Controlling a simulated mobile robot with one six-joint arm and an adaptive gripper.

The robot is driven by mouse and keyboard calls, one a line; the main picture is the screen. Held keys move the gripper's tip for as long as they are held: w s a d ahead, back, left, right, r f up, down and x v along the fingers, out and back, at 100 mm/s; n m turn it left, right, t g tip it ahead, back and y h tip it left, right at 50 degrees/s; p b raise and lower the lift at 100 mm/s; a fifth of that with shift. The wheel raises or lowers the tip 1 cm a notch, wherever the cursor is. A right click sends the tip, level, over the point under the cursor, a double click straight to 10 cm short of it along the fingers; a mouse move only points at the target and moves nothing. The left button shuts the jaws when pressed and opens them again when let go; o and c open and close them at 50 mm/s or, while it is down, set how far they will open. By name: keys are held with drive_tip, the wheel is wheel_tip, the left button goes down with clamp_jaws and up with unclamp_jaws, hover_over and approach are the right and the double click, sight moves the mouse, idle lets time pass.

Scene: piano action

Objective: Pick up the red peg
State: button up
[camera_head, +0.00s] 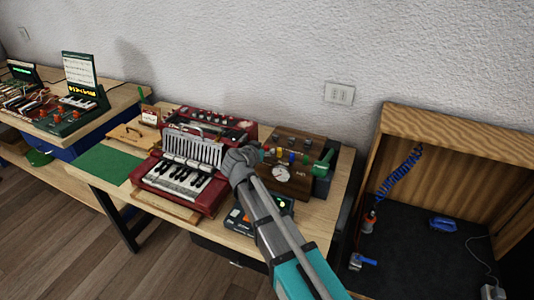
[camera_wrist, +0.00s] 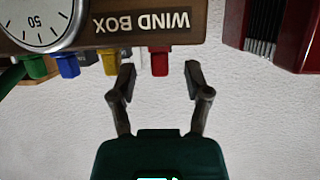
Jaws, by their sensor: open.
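The red peg (camera_wrist: 159,62) sticks out from the edge of the wooden wind box (camera_wrist: 215,22) in the wrist view, which shows the box upside down. My gripper (camera_wrist: 160,76) is open and empty. Its fingertips stand apart on either side of the peg's free end, with a gap on both sides. In the head view, the wooden wind box (camera_head: 310,173) stands on the bench, with my wrist against its left side. The fingers are too small there to make out clearly.
A yellow peg (camera_wrist: 109,61) sits close beside my left finger, with a blue peg (camera_wrist: 68,65) and a green peg (camera_wrist: 36,66) beyond. A red accordion-like instrument (camera_head: 210,190) stands left of the box. An open wooden crate (camera_head: 460,135) is at the right.

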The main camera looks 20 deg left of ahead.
drive_tip(key=shift+x, duration=1)
drive_tip(key=c, duration=0.9)
